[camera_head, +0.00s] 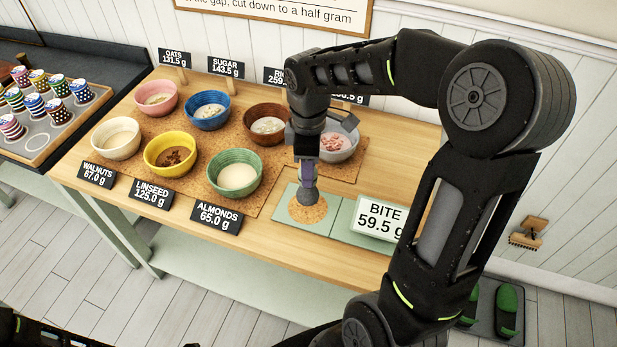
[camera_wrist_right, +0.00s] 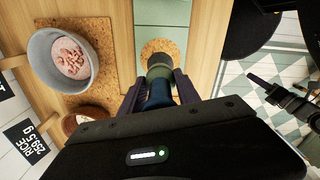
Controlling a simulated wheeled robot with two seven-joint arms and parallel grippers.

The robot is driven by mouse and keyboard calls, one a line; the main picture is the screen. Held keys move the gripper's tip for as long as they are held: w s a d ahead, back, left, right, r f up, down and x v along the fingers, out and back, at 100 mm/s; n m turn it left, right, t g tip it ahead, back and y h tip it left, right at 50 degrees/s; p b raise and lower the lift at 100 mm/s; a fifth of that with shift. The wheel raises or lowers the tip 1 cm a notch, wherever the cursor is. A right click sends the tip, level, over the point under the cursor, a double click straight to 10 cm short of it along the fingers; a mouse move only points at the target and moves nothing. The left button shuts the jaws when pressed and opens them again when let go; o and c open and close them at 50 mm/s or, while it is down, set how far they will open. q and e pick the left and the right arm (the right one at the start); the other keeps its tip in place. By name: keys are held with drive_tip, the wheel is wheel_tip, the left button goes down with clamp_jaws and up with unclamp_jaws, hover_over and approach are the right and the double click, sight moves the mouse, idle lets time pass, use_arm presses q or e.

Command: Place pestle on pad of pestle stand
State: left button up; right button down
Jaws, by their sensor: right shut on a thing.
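The pestle (camera_head: 308,195) has a rounded grey head and a purple-blue handle. My right gripper (camera_head: 306,172) is shut on its handle and holds it roughly upright, head down. The head overlaps the round cork pad (camera_head: 305,212) of the pale green pestle stand (camera_head: 342,216). I cannot tell whether it touches. In the right wrist view the pestle (camera_wrist_right: 158,72) sits between the fingers (camera_wrist_right: 157,90), in front of the cork pad (camera_wrist_right: 160,46) and the stand (camera_wrist_right: 163,13). I do not make out my left gripper.
Several bowls stand on a cork mat to the left, the green bowl (camera_head: 234,173) closest. A grey bowl (camera_head: 338,142) of pink pieces stands behind my gripper. The BITE 59.5 g display (camera_head: 383,217) stands just right. Bare wood (camera_head: 275,245) lies in front.

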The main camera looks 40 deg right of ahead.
drive_tip(key=shift+f, duration=1.8)
drive_tip(key=shift+f, duration=0.15)
drive_tip(key=c, duration=0.9)
unclamp_jaws()
wheel_tip(320, 180, up, 12)
drive_tip(key=shift+r, duration=0.15)
